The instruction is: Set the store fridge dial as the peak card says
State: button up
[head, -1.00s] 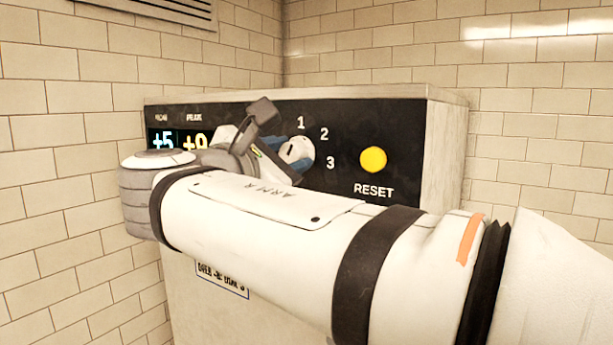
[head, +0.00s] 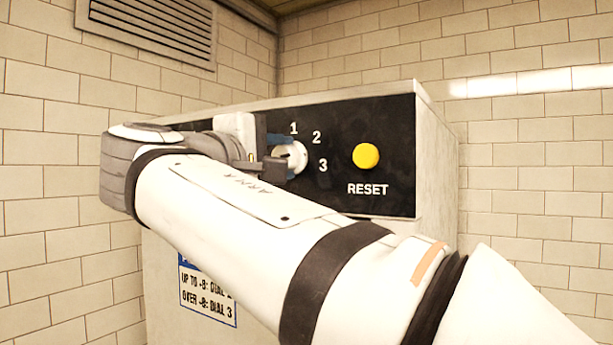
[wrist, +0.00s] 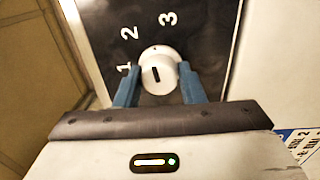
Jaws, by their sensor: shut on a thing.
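The white dial (head: 291,155) is on the fridge's black panel, with 1, 2 and 3 around it. My gripper (head: 284,156) is shut on the dial from the left. In the wrist view, blue fingers flank the dial (wrist: 160,72), one on each side. A short dark mark shows on the dial's face; I cannot tell for sure which number it points to. The peak card (head: 208,292), low on the fridge front, has its heading mostly hidden by my arm. Its lines read about "up to 8: dial 2" and "over 8: dial 3", the signs unclear. The panel's readouts are hidden behind my arm.
A yellow RESET button (head: 366,156) sits right of the dial on the same panel. The pale fridge body (head: 437,160) stands near tiled walls (head: 530,160). A vent grille (head: 150,28) is at the upper left.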

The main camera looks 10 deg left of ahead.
jog(key=shift+m+b, duration=1)
jog(key=shift+m, duration=0.8)
jog(key=o, duration=1)
jog(key=shift+s, duration=0.1)
jog(key=v, duration=0.7)
jog(key=shift+s+a+b, duration=0.25)
jog(key=shift+b, duration=0.1)
jog(key=shift+f, duration=0.1)
